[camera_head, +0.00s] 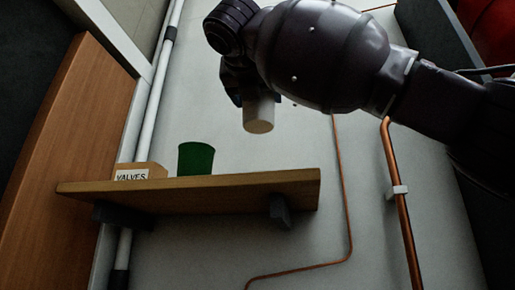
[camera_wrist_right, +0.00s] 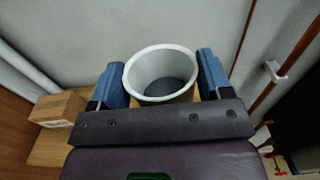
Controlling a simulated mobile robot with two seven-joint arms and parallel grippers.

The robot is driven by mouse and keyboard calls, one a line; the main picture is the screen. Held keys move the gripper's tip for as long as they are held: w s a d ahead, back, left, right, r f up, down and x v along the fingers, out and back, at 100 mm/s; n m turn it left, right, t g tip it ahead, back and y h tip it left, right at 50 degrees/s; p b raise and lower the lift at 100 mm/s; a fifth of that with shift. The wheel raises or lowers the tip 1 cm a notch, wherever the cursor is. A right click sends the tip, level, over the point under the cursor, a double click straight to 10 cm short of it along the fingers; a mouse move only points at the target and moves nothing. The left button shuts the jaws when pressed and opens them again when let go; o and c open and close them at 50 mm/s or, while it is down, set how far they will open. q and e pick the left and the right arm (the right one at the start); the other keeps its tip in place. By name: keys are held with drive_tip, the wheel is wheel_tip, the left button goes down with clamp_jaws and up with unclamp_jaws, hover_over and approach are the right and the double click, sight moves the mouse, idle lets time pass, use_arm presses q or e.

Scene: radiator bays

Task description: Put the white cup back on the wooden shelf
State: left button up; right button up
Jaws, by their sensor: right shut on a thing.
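The white cup (camera_head: 258,116) is upright in my right gripper (camera_head: 246,98), which points down from the dark arm entering at the right. In the right wrist view the cup's round open rim (camera_wrist_right: 128,82) sits between the two blue fingers of my right gripper (camera_wrist_right: 162,80), shut on it. The wooden shelf (camera_head: 250,186) is below the cup in the head view, with a visible gap between them. A bare part of the shelf also shows in the right wrist view (camera_wrist_right: 46,150). My left gripper is not in view.
A green cup (camera_head: 196,158) stands mid-shelf, left of the white cup. A cardboard box labelled VALVES (camera_head: 140,172) is at the shelf's left end. The shelf's right part looks clear. Copper pipes (camera_head: 400,215) run down the wall at the right.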

sight(256, 115)
wheel_tip(256, 115, down, 6)
drive_tip(key=shift+w+f+b, duration=0.1)
drive_tip(key=shift+b, duration=0.3)
drive_tip(key=shift+f, duration=2.25)
drive_tip(key=shift+f+b, duration=0.15)
drive_tip(key=shift+b, duration=0.15)
drive_tip(key=o, duration=0.9)
drive_tip(key=shift+o, duration=0.6)
drive_tip(key=shift+s, duration=0.2)
drive_tip(key=s+a+b, duration=0.2)
drive_tip(key=s, duration=0.9)
drive_tip(key=shift+s+a, duration=0.2)
drive_tip(key=shift+s, duration=0.05)
